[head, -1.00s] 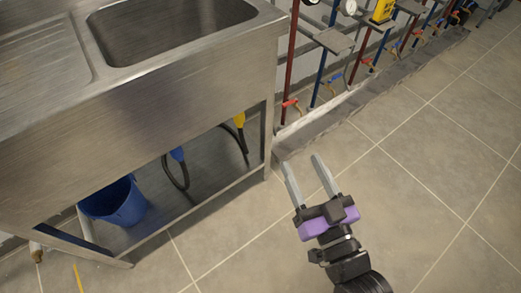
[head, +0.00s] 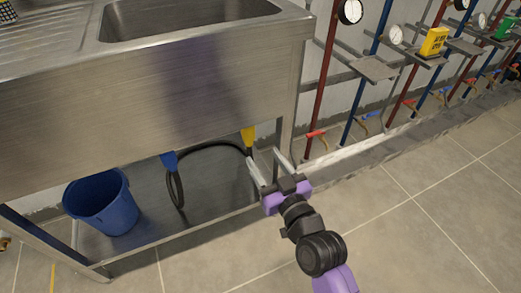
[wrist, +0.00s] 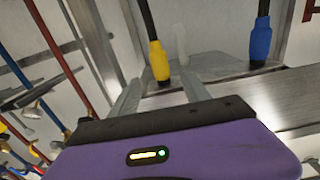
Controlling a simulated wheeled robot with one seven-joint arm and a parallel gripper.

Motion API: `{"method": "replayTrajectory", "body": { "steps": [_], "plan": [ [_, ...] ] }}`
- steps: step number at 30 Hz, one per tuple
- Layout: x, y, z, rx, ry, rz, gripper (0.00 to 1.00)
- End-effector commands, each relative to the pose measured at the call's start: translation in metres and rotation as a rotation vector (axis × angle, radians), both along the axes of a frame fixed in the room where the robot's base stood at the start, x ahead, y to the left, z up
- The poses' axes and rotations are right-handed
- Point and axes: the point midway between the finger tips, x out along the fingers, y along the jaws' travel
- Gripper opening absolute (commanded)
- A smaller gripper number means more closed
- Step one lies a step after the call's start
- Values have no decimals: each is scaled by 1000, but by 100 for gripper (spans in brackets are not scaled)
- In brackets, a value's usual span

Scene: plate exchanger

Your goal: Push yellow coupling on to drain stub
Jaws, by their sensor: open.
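The yellow coupling (head: 248,136) is below the sink front's lower edge, near the right leg, with a black hose on it. In the wrist view the yellow coupling (wrist: 159,62) appears between the fingertip lines, with its hose running up the picture. My gripper (head: 265,160) is open, its two fingers pointing at the coupling from the front right; no contact is clear. The open gripper also shows in the wrist view (wrist: 162,80). A pale cylinder (wrist: 180,42) stands beside the coupling there; I cannot tell if it is the drain stub. The coupling's upper end is hidden in the head view.
A blue coupling (head: 169,160) hangs to the left, also visible in the wrist view (wrist: 261,40). A blue bucket (head: 102,205) stands on the sink's lower shelf (head: 205,200). Red and blue pipes with gauges line the right wall. The floor (head: 420,240) at right is clear.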

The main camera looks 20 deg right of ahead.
Motion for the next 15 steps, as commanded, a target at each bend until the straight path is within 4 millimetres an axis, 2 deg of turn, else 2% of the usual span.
{"method": "replayTrajectory", "body": {
  "steps": [15],
  "plan": [
    [64, -2, 6, -3, 0, -2, 55]
  ]
}}
